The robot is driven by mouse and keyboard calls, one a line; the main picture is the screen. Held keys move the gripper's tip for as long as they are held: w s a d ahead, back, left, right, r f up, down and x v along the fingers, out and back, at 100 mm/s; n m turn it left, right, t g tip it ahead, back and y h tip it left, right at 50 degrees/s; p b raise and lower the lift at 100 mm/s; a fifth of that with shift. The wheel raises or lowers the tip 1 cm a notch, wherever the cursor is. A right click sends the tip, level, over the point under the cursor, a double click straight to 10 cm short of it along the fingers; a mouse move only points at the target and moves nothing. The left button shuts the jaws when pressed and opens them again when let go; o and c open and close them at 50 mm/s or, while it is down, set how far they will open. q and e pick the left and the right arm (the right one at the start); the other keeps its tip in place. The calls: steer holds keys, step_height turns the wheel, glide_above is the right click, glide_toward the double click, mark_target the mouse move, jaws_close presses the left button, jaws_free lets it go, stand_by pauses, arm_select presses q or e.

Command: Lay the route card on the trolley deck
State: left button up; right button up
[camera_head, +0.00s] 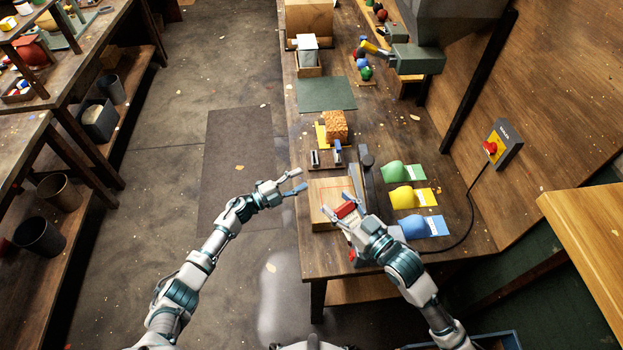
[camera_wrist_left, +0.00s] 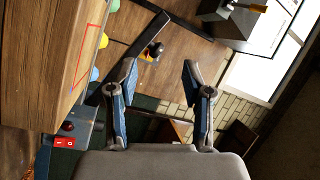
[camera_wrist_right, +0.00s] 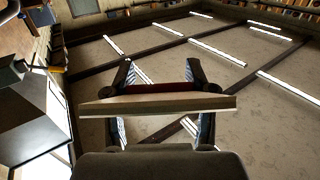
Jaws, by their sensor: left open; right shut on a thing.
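A wooden block-like deck (camera_head: 317,213) with a red outline on top stands at the bench's near left edge; I take it for the trolley deck. It shows large in the left wrist view (camera_wrist_left: 32,75). My right gripper (camera_head: 340,206) is shut on a flat red-faced piece (camera_head: 345,209), probably the route card, over the deck's near right part in the head view. In the right wrist view the piece (camera_wrist_right: 160,104) lies across both fingers, pale edge showing. Contact with the deck cannot be told. My left gripper (camera_head: 297,181) is open and empty, left of the deck; it also shows in the left wrist view (camera_wrist_left: 159,72).
Green (camera_head: 402,172), yellow (camera_head: 413,197) and blue (camera_head: 424,226) pieces lie right of the deck. A dark lever (camera_head: 367,175) stands beside it. An orange block (camera_head: 336,125) sits behind. A switch box (camera_head: 502,145) is on the right.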

arm_select(q)
steer(key=s+d+r+m+g+h, duration=0.25)
steer(key=d+r+m+g, duration=0.25)
steer(key=r+m+g, duration=0.45)
arm_select(e)
steer(key=shift+s+d, duration=0.1)
arm_select(q)
steer(key=m+g+y, duration=0.5)
steer(key=m+y, duration=0.4)
steer(key=m, duration=0.1)
glide_toward(347, 212)
steer(key=x, duration=0.7)
steer(key=w+f+x, duration=0.1)
steer(key=x, duration=0.2)
steer(key=shift+s+d+f, duration=0.1)
steer(key=shift+f, duration=0.15)
